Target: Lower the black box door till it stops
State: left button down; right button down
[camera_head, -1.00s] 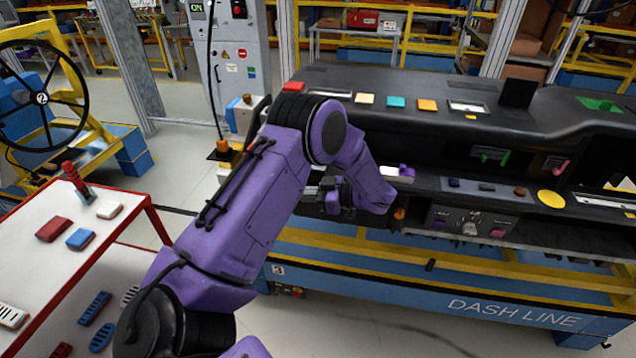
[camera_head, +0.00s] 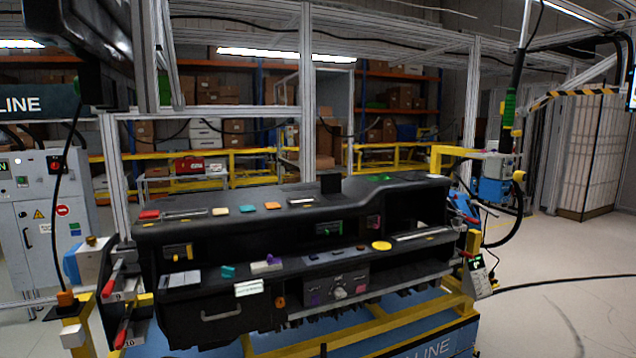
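The black dashboard module (camera_head: 290,222) stands on a yellow and blue frame in the middle of the view. At its lower left is a black box door (camera_head: 200,330) with a grey bar handle (camera_head: 221,314). The door's front faces me and looks roughly upright; I cannot tell whether it is fully closed or a little open. Neither of my grippers shows in this view, and nothing of mine touches the door.
Coloured pieces lie on the dashboard's top and shelf, among them a white labelled block (camera_head: 249,288) above the door. Red-handled clamps (camera_head: 108,289) stand at the left end. A grey control cabinet (camera_head: 45,215) is at far left. Open floor (camera_head: 560,290) lies to the right.

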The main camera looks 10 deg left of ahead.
aim_at(205, 319)
jog(key=z, duration=0.95)
jog(key=k, duration=0.15)
jog(key=u, duration=1.6)
jog(key=i, duration=1.65)
jog(key=z, duration=0.8)
